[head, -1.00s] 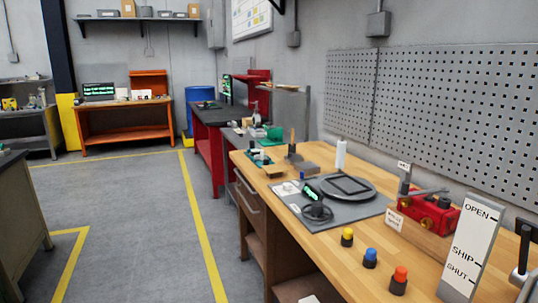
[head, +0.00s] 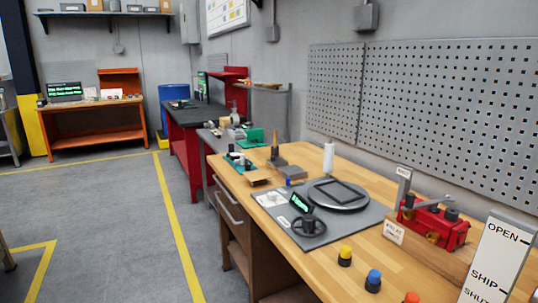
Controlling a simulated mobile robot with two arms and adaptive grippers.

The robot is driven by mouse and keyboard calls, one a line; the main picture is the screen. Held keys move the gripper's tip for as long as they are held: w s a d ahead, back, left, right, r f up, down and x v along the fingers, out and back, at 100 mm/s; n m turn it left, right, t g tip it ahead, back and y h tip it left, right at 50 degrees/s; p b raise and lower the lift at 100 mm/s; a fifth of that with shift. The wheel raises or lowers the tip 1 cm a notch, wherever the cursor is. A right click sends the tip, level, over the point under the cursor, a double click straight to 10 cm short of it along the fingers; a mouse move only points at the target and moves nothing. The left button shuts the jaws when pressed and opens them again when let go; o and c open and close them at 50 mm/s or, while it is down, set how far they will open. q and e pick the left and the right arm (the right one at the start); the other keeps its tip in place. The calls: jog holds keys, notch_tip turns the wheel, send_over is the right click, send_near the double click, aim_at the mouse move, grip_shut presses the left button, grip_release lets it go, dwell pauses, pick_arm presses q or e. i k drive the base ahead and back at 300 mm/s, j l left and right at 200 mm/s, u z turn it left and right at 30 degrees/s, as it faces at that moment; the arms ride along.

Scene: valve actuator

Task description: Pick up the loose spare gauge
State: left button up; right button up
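No gripper of mine is in the head view. I cannot pick out the loose spare gauge for certain. On the wooden workbench (head: 405,262) lies a grey mat (head: 345,226). It carries a round grey plate with a dark square frame (head: 338,194), a dark handwheel (head: 308,227) and a small green-lit display (head: 300,202). A red valve block (head: 436,226) with dark knobs and brass fittings stands on a wooden base to the right.
Yellow (head: 345,256), blue (head: 373,281) and red-orange (head: 411,298) knobs stand along the bench's front edge. A white OPEN/SHIP/SHUT sign (head: 495,265) stands at the right. A white cylinder (head: 328,158) stands behind the mat. The floor left of the bench is clear.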

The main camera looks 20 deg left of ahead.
aim_at(234, 156)
jog(key=i+j+z, duration=0.1)
jog(key=j, duration=0.25)
jog(key=i+j+z, duration=0.1)
jog(key=i+j, duration=0.15)
jog(key=i+j+z, duration=0.1)
jog(key=j, duration=0.35)
jog(key=i+j+z, duration=0.1)
jog(key=i+j, duration=0.15)
jog(key=j, duration=0.15)
jog(key=i+j+z, duration=0.1)
jog(key=j, duration=0.3)
jog(key=i+j+z, duration=0.1)
jog(key=j, duration=0.3)
jog(key=i, duration=0.05)
